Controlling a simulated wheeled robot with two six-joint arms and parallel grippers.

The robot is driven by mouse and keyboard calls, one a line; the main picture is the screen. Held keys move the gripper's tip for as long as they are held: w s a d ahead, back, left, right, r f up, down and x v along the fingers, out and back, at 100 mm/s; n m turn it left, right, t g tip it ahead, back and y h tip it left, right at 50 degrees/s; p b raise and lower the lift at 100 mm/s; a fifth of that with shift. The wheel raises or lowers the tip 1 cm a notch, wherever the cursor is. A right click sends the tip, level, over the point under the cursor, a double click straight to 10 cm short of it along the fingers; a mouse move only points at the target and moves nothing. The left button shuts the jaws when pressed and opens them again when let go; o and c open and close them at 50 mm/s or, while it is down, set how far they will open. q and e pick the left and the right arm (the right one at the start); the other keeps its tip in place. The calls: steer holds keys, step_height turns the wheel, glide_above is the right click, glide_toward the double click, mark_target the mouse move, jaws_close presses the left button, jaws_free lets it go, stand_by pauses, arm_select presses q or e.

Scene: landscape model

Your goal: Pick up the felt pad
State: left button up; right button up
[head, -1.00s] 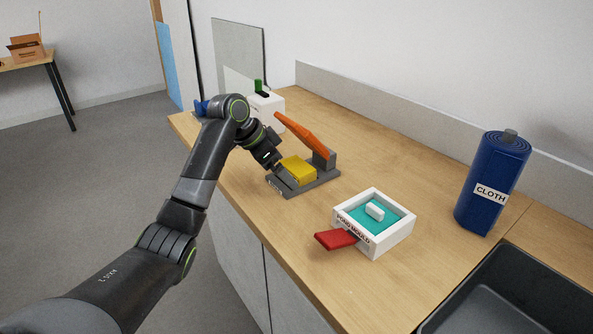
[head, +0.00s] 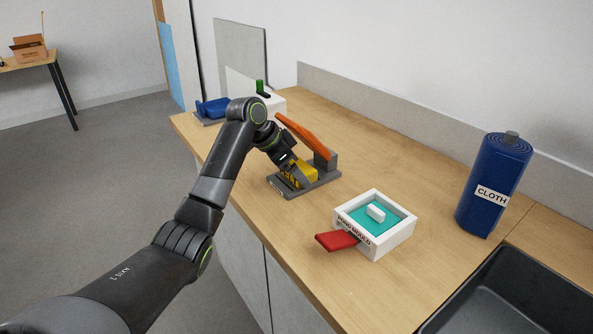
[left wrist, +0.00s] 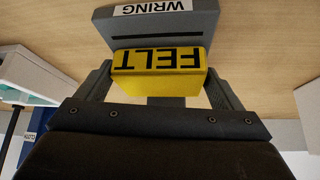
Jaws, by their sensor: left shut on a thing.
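The felt pad is a yellow block (head: 302,171) lettered FELT, on the grey base of a press (head: 325,179) with a raised orange lever (head: 303,133). My left gripper (head: 296,178) is down at the pad and partly covers it in the head view. In the left wrist view the pad (left wrist: 156,72) sits between the two fingers of my left gripper (left wrist: 157,85), which are shut on it. The grey base marked WRING (left wrist: 162,25) lies right beside it. I cannot tell whether the pad still touches the base. My right gripper is not in view.
A white pond mould (head: 400,236) with teal inside, a small white block (head: 375,212) and a red handle (head: 337,241) stands to the right. A blue cloth roll (head: 492,185) and a dark sink (head: 520,300) lie further right. A blue item (head: 212,108) is behind my arm.

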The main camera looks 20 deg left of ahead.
arm_select(q)
steer(key=shift+r, duration=0.2)
steer(key=shift+s+a, duration=0.1)
steer(key=shift+a, duration=0.2)
steer(key=s+a, duration=0.3)
steer(key=a, duration=0.1)
steer(key=s+a, duration=0.4)
steer(key=s+a+b, duration=0.1)
steer(key=s+a, duration=0.3)
steer(key=a, duration=0.1)
steer(key=shift+s+r, duration=0.1)
steer(key=shift+s, duration=0.15)
